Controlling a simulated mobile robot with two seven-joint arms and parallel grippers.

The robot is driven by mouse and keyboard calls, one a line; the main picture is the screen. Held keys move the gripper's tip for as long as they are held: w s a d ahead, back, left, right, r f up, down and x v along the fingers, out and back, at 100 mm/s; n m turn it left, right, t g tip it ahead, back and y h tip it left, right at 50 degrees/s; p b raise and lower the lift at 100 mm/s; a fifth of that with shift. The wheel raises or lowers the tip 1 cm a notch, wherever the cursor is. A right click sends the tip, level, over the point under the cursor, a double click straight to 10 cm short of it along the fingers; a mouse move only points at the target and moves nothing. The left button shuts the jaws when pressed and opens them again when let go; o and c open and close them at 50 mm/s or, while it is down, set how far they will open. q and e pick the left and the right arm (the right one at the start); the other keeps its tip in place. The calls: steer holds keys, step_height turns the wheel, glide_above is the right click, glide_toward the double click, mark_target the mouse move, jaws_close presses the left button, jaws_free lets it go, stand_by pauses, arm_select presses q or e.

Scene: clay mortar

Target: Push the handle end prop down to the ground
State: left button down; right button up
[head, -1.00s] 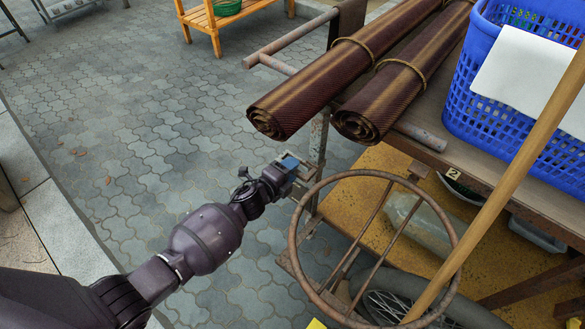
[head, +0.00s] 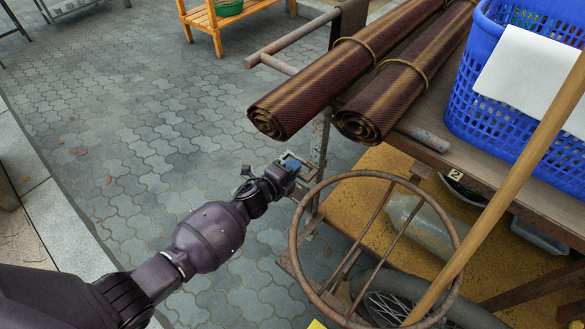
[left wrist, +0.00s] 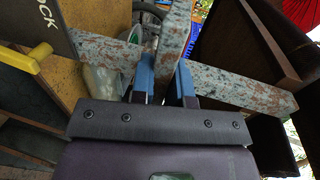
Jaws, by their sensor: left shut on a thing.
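The handle end prop (left wrist: 238,88) is a worn metal frame with flaking grey paint and rust. In the left wrist view it forms a cross of bars in front of my gripper. My left gripper (head: 290,163) is below the rolled mats, at the handle end of the cart. Its blue fingers (left wrist: 167,75) are shut on a bar of the prop, one on each side. The prop's lower end is partly hidden in the head view, and I cannot tell whether it touches the ground. My right gripper is not in view.
A rusty wheel-like ring (head: 316,300) stands close to the right of my gripper. Rolled brown mats (head: 385,75) and a blue basket (head: 480,108) lie on the cart. A yellow lever (left wrist: 30,58) is at left in the wrist view. The paving (head: 130,150) to the left is clear.

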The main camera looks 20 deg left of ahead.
arm_select(q)
step_height(320, 180, down, 6)
steer(key=b, duration=0.4)
steer(key=shift+f, duration=0.25)
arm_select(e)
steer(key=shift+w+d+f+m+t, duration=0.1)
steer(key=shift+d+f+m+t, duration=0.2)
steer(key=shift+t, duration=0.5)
arm_select(q)
steer(key=shift+r, duration=0.15)
steer(key=c, duration=1.1)
jaws_free()
steer(key=shift+r, duration=0.1)
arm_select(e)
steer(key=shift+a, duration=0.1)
arm_select(q)
steer(key=shift+s, duration=0.1)
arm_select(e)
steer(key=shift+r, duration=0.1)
